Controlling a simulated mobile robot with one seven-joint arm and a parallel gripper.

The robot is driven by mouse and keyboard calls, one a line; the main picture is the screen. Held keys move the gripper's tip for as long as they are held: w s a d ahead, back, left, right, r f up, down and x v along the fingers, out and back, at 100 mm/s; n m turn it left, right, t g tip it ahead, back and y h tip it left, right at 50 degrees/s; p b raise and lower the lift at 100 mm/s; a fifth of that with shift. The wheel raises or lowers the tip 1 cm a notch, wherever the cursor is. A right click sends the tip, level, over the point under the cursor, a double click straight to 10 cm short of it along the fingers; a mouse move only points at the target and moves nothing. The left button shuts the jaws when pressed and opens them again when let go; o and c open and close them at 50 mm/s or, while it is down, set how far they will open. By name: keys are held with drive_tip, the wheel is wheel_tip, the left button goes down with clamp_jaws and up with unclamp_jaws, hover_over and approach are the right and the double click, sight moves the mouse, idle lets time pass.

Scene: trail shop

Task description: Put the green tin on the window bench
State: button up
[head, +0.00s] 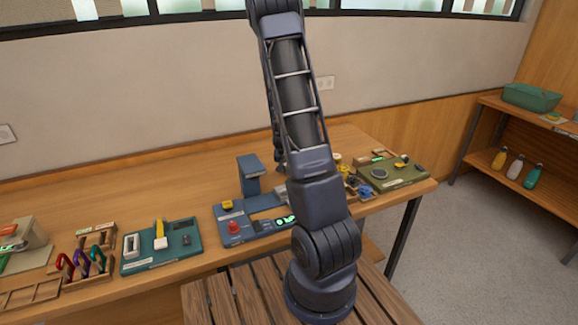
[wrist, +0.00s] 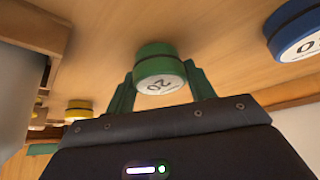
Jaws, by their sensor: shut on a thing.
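In the wrist view, the green tin (wrist: 158,66), with a white face marked with a number, sits between the two fingers of my gripper (wrist: 160,82), which is shut on it. A wooden surface is close behind the tin; I cannot tell whether they touch. In the head view, my arm hides the gripper and the green tin. A long wooden bench (head: 120,190) runs along the wall under the window; I cannot tell for certain that it is the window bench.
A blue tin (wrist: 294,32) and a yellow tin (wrist: 78,108) are near the gripper. The bench holds a teal device (head: 160,246), a blue device (head: 262,226) and an olive board (head: 394,176). A shelf (head: 535,180) with bottles stands at right. The bench's back strip is mostly clear.

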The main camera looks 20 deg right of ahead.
drive_tip(key=shift+f, duration=0.25)
drive_tip(key=o, duration=1.1)
drive_tip(key=shift+c, duration=0.2)
drive_tip(key=shift+r, duration=0.1)
drive_tip(key=shift+v, duration=0.8)
drive_tip(key=v, duration=1)
drive_tip(key=shift+r, duration=0.2)
drive_tip(key=shift+s, duration=0.15)
